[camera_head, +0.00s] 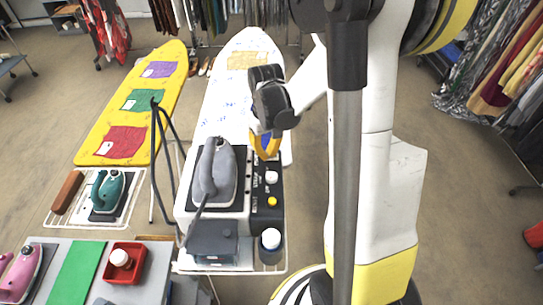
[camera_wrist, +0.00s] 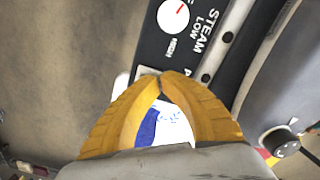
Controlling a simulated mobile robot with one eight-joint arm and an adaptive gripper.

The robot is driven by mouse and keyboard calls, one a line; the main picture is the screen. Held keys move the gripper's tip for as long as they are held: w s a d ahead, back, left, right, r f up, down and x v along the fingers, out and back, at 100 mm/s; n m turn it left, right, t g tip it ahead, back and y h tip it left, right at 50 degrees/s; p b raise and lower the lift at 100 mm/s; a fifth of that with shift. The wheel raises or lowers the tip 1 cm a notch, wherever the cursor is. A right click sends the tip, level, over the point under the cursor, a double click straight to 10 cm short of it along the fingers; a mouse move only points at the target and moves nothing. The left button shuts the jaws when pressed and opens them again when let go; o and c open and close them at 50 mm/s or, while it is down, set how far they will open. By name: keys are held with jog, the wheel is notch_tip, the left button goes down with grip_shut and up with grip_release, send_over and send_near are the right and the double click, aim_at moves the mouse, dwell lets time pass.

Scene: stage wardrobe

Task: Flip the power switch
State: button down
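A steam iron station with a black control panel (camera_head: 267,192) stands at the near end of the white ironing board. The panel also shows in the wrist view (camera_wrist: 190,45), with a white steam dial (camera_wrist: 173,16) and lettering starting with "P" beside my fingertips. A small white piece (camera_wrist: 146,71) at the panel's edge, partly hidden by the fingertips, may be the power switch; its position cannot be told. My gripper (camera_head: 266,155) is over the far end of the panel. In the wrist view, its yellow fingertips (camera_wrist: 162,76) meet, with nothing seen held between them.
A yellow ironing board (camera_head: 135,105) and a teal iron (camera_head: 107,190) stand to the left. Clothes racks line the back and right. Floor is open between the boards and right rack.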

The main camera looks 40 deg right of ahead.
jog(key=shift+f, duration=0.15)
jog(key=shift+r+p, duration=2.35)
jog(key=shift+r, duration=1.2)
